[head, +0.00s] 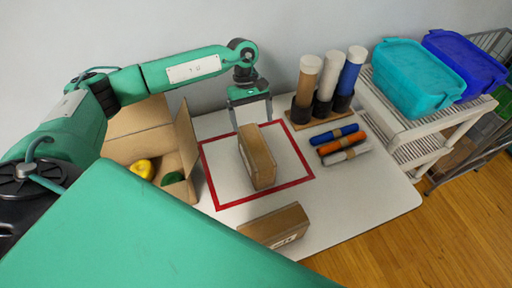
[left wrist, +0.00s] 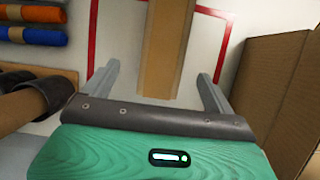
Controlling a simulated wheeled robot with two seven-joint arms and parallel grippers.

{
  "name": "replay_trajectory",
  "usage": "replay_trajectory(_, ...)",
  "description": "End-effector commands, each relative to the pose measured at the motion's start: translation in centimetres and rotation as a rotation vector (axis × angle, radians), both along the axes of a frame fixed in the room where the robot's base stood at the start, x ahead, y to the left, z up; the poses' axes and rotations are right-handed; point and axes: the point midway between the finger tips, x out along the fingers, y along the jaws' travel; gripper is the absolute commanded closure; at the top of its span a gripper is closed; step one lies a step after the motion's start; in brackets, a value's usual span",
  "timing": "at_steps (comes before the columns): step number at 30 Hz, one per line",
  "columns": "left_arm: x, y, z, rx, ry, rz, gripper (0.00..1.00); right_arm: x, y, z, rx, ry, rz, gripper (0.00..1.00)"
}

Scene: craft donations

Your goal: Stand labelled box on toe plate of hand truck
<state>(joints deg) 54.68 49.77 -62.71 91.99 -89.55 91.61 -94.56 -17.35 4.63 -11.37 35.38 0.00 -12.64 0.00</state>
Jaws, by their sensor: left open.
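A brown cardboard box (head: 257,158) sits inside the red taped outline on the white table, and it also shows in the left wrist view (left wrist: 166,45). Another brown box (head: 275,226), with a pale label on its side, sits near the table's front edge. My left gripper (head: 252,122) is open at the far end of the box in the outline. In the left wrist view that box lies between the lines of the two spread fingers; contact cannot be told. My right gripper is not in view. No hand truck can be clearly made out.
An open carton (head: 188,140) holding yellow and green items stands left of the outline. Upright rolls (head: 327,80) in a rack and lying rolls (head: 340,143) are at the back right. A white shelf (head: 418,128) carries teal (head: 415,78) and blue (head: 465,62) bins.

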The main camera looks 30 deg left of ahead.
Motion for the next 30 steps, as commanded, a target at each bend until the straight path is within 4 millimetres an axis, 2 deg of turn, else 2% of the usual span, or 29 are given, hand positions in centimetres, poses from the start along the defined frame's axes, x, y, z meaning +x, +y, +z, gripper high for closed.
replay_trajectory(3, -0.8, -0.8, -2.0, 0.000, 0.006, -0.001, 0.11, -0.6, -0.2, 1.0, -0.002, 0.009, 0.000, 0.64)
replay_trajectory(9, -1.6, -1.7, -5.2, 0.000, 0.003, -0.001, 0.11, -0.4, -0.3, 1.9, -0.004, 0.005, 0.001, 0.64)
replay_trajectory(17, -2.3, -2.3, -6.7, -0.001, 0.002, 0.000, 0.11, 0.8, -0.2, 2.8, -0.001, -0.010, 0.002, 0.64)
replay_trajectory(23, -3.6, -3.1, -8.7, 0.000, 0.003, 0.000, 0.11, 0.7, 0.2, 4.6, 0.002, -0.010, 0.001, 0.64)
replay_trajectory(27, -3.8, -3.5, -10.4, -0.001, 0.002, 0.001, 0.11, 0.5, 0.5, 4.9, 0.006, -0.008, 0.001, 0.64)
replay_trajectory(30, -3.9, -3.6, -10.8, -0.001, -0.002, 0.000, 0.11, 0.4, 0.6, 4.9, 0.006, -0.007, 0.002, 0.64)
